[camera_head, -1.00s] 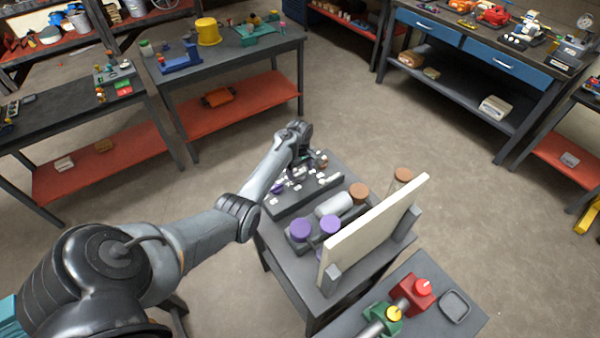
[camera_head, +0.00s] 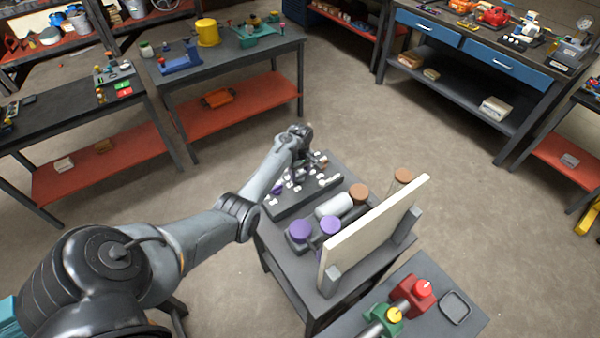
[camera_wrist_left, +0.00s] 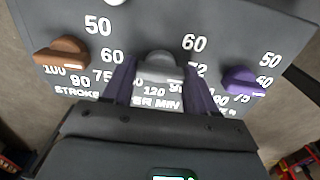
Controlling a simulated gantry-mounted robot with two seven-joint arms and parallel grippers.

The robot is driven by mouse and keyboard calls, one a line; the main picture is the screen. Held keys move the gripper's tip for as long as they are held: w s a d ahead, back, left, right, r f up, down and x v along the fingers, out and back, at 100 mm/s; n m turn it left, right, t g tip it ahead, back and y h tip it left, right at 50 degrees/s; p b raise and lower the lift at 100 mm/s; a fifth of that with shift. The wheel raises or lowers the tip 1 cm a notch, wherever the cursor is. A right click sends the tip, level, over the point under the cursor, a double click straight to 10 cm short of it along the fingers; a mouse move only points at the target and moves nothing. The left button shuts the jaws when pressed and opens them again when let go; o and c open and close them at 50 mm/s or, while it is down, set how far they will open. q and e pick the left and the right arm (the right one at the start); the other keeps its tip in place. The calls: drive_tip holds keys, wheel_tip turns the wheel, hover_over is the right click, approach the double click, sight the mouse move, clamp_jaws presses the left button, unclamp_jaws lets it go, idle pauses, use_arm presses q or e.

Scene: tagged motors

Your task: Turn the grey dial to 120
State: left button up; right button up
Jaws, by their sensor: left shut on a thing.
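The grey dial (camera_wrist_left: 158,65) sits on a dark panel (camera_wrist_left: 225,22) in the left wrist view, with white numbers around it: 60 and 72 to its right, 120 just below it. Where its pointer stands is hidden or too small to read. My left gripper (camera_wrist_left: 160,84) has a purple finger on each side of the dial and is shut on it. In the head view my left gripper (camera_head: 312,160) is over the panel (camera_head: 287,208), and the grey dial cannot be made out there. My right gripper is not in view.
A brown dial (camera_wrist_left: 62,52) stands left of the grey dial and a purple dial (camera_wrist_left: 243,80) stands right of it, close to my fingers. Purple and brown-capped motors and an upright cream board (camera_head: 375,230) stand on the same table.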

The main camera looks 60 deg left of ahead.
use_arm(q)
drive_tip(key=shift+r, duration=0.1)
drive_tip(key=m+p, duration=0.2)
drive_tip(key=m, duration=0.1)
drive_tip(key=shift+r+m+p, duration=0.1)
drive_tip(key=shift+m+p, duration=0.2)
drive_tip(key=shift+p, duration=0.05)
drive_tip(key=m+p, duration=0.1)
drive_tip(key=m, duration=0.3)
drive_tip(key=shift+m+p, duration=0.3)
drive_tip(key=shift+p, duration=0.05)
drive_tip(key=m, duration=0.4)
drive_tip(key=shift+p, duration=0.3)
drive_tip(key=m, duration=0.5)
drive_tip(key=shift+m, duration=0.3)
drive_tip(key=o, duration=1.1)
drive_tip(key=shift+f, duration=0.2)
drive_tip(key=shift+c, duration=0.2)
drive_tip(key=shift+r, duration=0.1)
